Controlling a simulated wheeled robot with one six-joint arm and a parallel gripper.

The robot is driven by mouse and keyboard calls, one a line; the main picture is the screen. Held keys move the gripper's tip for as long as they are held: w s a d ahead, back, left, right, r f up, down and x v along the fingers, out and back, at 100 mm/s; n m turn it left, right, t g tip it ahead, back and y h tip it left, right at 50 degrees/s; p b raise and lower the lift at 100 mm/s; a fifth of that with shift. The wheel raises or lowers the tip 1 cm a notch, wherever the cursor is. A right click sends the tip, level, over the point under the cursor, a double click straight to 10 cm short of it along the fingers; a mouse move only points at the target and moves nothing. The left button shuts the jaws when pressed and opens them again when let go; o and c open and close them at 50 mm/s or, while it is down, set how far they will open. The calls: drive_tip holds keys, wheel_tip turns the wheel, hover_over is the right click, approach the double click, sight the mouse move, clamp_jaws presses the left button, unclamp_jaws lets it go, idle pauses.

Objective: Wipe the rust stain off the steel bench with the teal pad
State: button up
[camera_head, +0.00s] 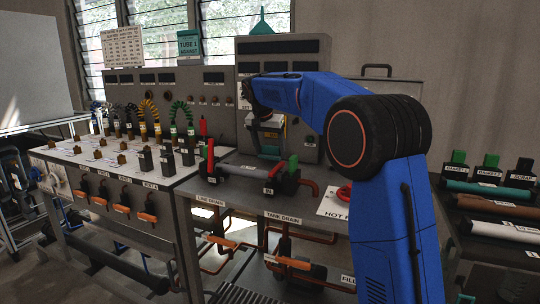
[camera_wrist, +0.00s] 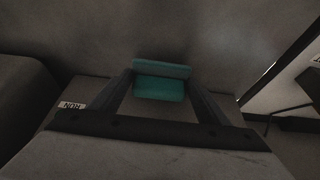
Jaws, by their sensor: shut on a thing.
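The teal pad (camera_wrist: 158,90) is between my gripper's two fingers in the wrist view. My gripper (camera_wrist: 161,80) is shut on it. In the head view my gripper (camera_head: 270,138) is at the back of the steel bench (camera_head: 236,163), in front of the grey upright panel, with the pad low in it. I cannot tell whether the pad touches the bench. I cannot make out the rust stain in either view; my arm hides part of the bench.
A control console (camera_head: 120,155) with cables and small posts is on the left. Labelled rolls (camera_head: 490,190) lie on a rack at the right. A white sign (camera_head: 333,205) lies near the front edge.

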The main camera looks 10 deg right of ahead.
drive_tip(key=shift+r, duration=1.9)
drive_tip(key=shift+r, duration=0.1)
drive_tip(key=shift+r, duration=1.4)
drive_tip(key=shift+s+a, duration=0.1)
